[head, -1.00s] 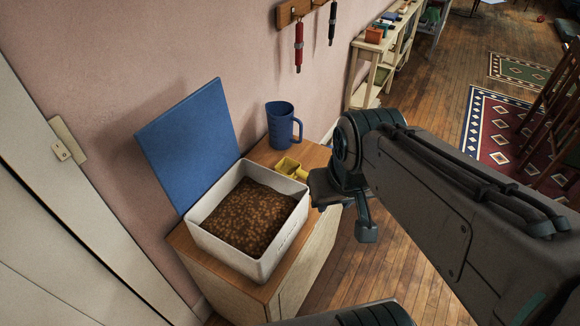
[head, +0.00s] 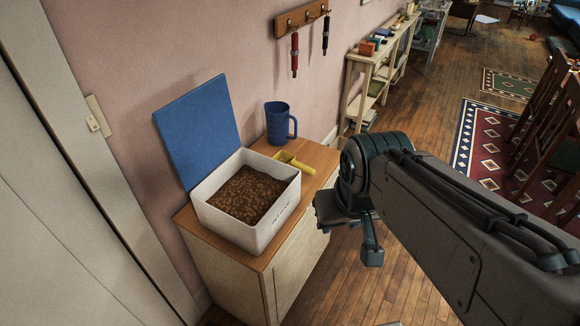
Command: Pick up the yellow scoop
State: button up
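The yellow scoop (head: 294,162) lies on the wooden cabinet top (head: 318,155), just behind the white bin and in front of the blue jug. Its handle points right, towards the cabinet's edge. The white bin (head: 262,232) is filled with brown pellets (head: 245,194). My gripper (head: 348,236) hangs right of the cabinet, apart from the scoop. Its fingers look spread, with nothing seen between them; the left finger is partly hard to make out.
A blue jug (head: 279,124) stands behind the scoop. A blue panel (head: 200,132) stands upright behind the bin. A rack (head: 301,17) with red and black tools hangs on the wall. A shelf unit (head: 366,72) stands farther back.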

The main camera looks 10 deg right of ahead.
aim_at(284, 157)
jog(key=z, duration=1.5)
jog(key=i, duration=2.7)
jog(key=u, duration=3.75)
jog(key=i, duration=0.5)
jog(key=u, duration=0.05)
